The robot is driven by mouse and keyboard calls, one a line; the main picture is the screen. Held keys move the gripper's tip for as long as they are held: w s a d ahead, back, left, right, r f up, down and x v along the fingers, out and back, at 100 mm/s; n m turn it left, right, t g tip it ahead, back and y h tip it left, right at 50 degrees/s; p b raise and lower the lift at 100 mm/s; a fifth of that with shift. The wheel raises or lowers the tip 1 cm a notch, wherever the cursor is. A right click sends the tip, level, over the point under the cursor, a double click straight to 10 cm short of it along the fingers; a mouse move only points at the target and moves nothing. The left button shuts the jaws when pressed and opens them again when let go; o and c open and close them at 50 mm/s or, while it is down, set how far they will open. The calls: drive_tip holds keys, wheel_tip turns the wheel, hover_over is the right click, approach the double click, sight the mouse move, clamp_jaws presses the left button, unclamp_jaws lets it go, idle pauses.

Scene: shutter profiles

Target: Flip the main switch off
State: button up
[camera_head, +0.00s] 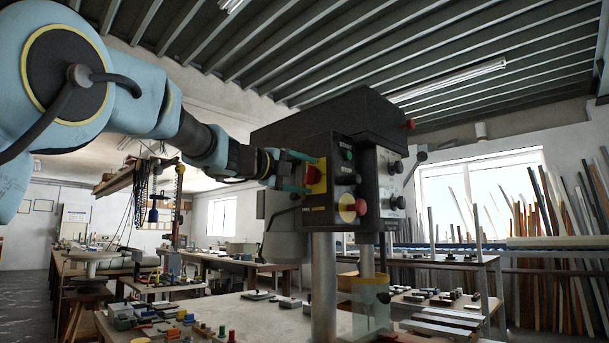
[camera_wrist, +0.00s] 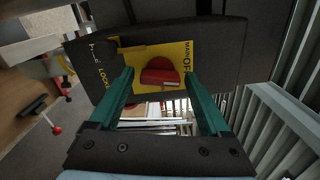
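In the head view the yellow plate (camera_head: 320,186) is on the left face of a black machine control box (camera_head: 345,150). My gripper (camera_wrist: 159,75) is open, its green fingers pointing at the plate, one on each side of the knob. Gaps show between the fingers and the knob. In the head view my gripper (camera_head: 311,174) is right at the switch. Whether the fingertips touch the plate cannot be told.
A red-and-yellow button (camera_head: 353,208) and a green button (camera_head: 348,154) are on the box's front, with black knobs (camera_head: 398,203) to the right. A metal column (camera_head: 324,285) stands below. The bench (camera_head: 255,318) carries small blocks. Air left of the box is mostly free.

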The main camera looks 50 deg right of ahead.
drive_tip(key=c, duration=1.2)
drive_tip(key=shift+r+n+p, duration=0.25)
drive_tip(key=shift+n+p, duration=0.55)
drive_tip(key=shift+p, duration=0.4)
drive_tip(key=shift+n+p, duration=0.3)
drive_tip(key=shift+p, duration=0.1)
drive_tip(key=shift+f+n, duration=0.25)
drive_tip(key=shift+n, duration=0.05)
drive_tip(key=o, duration=1.4)
drive_tip(key=shift+a, duration=0.1)
drive_tip(key=a+b, duration=0.3)
drive_tip(key=a, duration=0.7)
drive_tip(key=shift+w+a, duration=0.3)
